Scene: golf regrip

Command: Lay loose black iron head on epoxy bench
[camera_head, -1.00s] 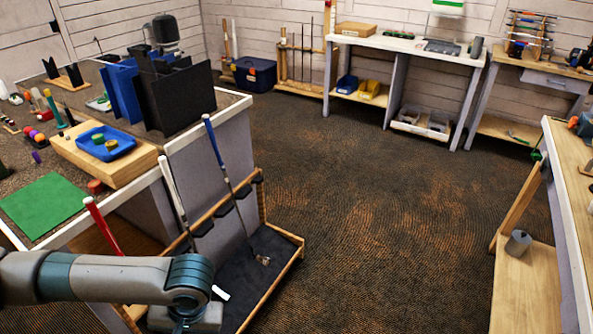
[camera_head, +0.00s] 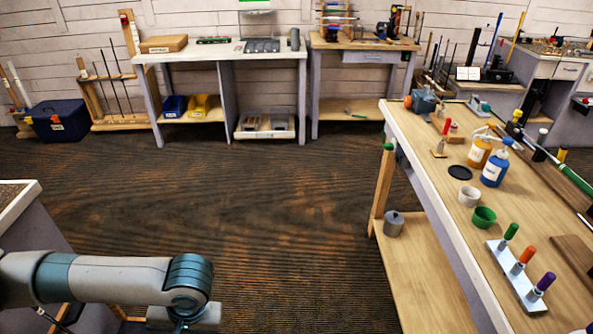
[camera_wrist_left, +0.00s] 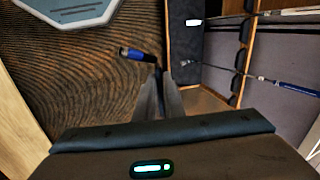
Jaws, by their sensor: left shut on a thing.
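My left gripper (camera_wrist_left: 162,72) is shut on a small dark piece with a blue band (camera_wrist_left: 137,54), which sticks out to the left of the fingertips in the left wrist view. I cannot make out clearly whether this is the black iron head. The held piece is above the dark floor, clear of any surface. In the head view my left arm comes in at the lower left and its gripper is cut off by the bottom edge. A wooden bench (camera_head: 425,140) with bottles stands on the right. No label marks which bench is the epoxy bench. My right gripper is not in view.
The right bench carries an orange bottle (camera_head: 479,152), a blue bottle (camera_head: 495,168), a green cup (camera_head: 484,217) and a rack of coloured handles (camera_head: 517,273). A white-topped bench (camera_head: 219,53) stands at the back. Open floor (camera_head: 200,200) lies between.

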